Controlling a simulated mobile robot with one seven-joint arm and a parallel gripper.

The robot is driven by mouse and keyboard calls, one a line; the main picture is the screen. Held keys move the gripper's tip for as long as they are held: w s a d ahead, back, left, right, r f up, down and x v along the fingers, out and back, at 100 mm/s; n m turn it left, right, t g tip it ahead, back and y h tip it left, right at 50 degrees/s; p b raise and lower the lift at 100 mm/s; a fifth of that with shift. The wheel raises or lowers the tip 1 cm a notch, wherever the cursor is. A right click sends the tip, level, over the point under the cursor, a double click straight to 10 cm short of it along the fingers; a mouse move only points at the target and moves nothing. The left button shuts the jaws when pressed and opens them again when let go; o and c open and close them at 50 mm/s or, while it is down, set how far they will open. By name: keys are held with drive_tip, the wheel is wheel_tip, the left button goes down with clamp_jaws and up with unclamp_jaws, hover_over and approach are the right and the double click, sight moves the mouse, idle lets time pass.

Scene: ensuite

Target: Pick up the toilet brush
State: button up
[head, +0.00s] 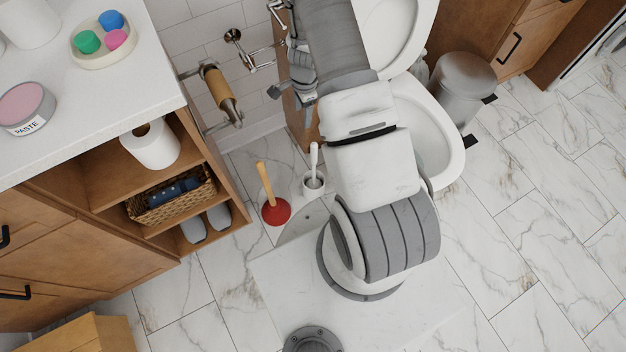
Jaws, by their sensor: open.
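The toilet brush (314,158) has a white handle and stands upright in a small white holder (313,190) on the marble floor. It is left of the toilet and just right of the plunger. Its head is hidden inside the holder. My gripper (293,95) is at the upper middle, above the brush in the picture and apart from it. It is open, small in view and partly hidden by my own arm; I see nothing held in it.
A plunger (268,195) with a red cup stands left of the brush. The toilet (445,150) is to the right, partly behind my arm. A wooden shelf unit (213,170) is at left, with a paper-roll holder (219,90) near it.

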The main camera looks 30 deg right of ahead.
drive_tip(key=m+b, duration=0.1)
hover_over(312, 149)
wheel_tip(312, 149, down, 8)
drive_tip(key=shift+g, duration=0.3)
wheel_tip(312, 149, down, 11)
drive_tip(key=b, duration=0.3)
drive_tip(key=shift+w+f+b, duration=0.1)
drive_tip(key=shift+w+b, duration=0.05)
drive_tip(key=shift+b, duration=0.2)
drive_tip(key=f, duration=0.1)
drive_tip(key=f+b, duration=0.1)
drive_tip(key=f, duration=0.1)
drive_tip(key=d+f+b, duration=0.1)
drive_tip(key=f, duration=0.1)
drive_tip(key=shift+w, duration=0.25)
clamp_jaws()
